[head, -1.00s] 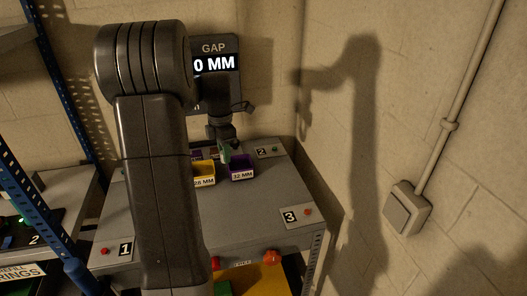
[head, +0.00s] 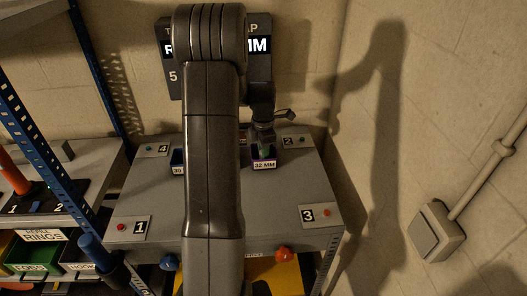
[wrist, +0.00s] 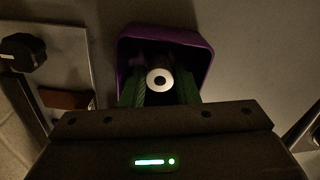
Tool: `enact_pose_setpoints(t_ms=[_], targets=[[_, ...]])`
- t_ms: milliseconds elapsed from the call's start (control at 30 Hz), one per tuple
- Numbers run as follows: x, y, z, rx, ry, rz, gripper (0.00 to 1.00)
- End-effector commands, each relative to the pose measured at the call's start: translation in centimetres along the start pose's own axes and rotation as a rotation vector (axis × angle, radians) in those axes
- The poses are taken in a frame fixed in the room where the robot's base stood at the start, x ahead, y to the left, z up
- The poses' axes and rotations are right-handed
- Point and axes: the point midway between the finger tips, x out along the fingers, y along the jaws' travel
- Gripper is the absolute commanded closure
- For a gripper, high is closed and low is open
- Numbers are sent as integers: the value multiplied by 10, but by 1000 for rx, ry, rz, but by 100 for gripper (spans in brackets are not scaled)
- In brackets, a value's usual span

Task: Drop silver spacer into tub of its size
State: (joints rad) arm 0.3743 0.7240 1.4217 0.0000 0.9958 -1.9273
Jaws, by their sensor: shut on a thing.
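My gripper (wrist: 160,90) has green fingers and is shut on the silver spacer (wrist: 151,79), a small bright ring with a dark hole. In the wrist view the spacer sits between the fingertips, inside the outline of the purple tub (wrist: 207,62). In the head view the purple tub is labelled 32 MM (head: 264,166), and my gripper (head: 264,152) is directly over it, low at its mouth. The spacer cannot be made out in the head view. Its height relative to the tub rim is unclear.
A blue tub (head: 177,169), its label partly readable as 35, shows left of my arm. My arm hides the middle of the grey table (head: 285,190) and much of the gap display (head: 262,68). Numbered plates with buttons mark the table corners. A wall stands close on the right.

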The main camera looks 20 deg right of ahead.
Motion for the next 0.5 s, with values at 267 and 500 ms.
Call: enact_pose_setpoints(t_ms=[267,500], targets=[[6,0,0,0,0,0,98],[8,0,0,0,0,0,63]])
